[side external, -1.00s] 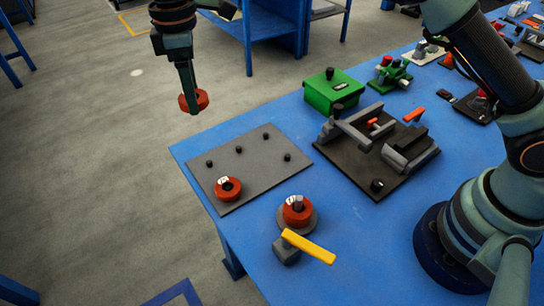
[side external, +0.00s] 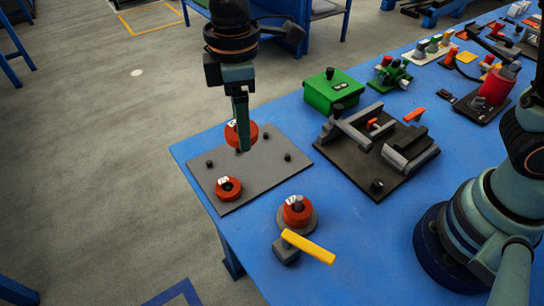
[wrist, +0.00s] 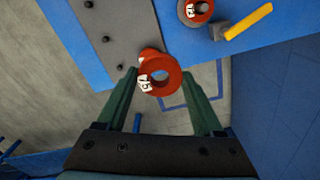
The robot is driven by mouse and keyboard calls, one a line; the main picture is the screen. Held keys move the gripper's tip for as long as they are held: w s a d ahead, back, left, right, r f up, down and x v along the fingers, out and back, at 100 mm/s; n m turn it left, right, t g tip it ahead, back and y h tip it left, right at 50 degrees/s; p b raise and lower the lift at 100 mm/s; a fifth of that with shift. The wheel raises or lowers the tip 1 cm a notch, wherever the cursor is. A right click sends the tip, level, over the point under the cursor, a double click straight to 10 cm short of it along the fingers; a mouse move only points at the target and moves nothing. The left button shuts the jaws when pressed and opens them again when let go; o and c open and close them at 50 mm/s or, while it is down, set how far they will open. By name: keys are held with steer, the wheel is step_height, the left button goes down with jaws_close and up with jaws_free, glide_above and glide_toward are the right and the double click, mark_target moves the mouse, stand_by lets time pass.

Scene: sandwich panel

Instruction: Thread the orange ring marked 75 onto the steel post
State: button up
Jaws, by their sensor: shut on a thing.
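My gripper (side external: 243,146) is shut on an orange ring (side external: 231,138), held above the grey panel. In the wrist view the held ring (wrist: 176,82) sits between my fingertips (wrist: 160,75), with the mark 75 on its side and its hole open to view. The steel post (side external: 298,203) stands on a round grey base near the front table edge, right of and nearer than my gripper. Another orange ring (side external: 297,217) is around this post. The wrist view also shows this ring (wrist: 187,17) at the top; its mark is hard to read.
The grey panel (side external: 245,170) bears several black pegs and another marked orange ring (side external: 229,192). A yellow handle (side external: 308,247) on a grey block lies close in front of the post. A dark fixture (side external: 375,165) and green box (side external: 333,95) stand behind right. Blue table right of the post is clear.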

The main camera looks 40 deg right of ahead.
glide_above(300, 198)
step_height(300, 198, down, 4)
steer(key=shift+f, duration=2.5)
steer(key=shift+f, duration=0.45)
steer(key=shift+f, duration=0.35)
steer(key=shift+f, duration=0.3)
steer(key=shift+f, duration=0.35)
steer(key=shift+f, duration=0.65)
stand_by(0.4)
steer(key=o, duration=1.4)
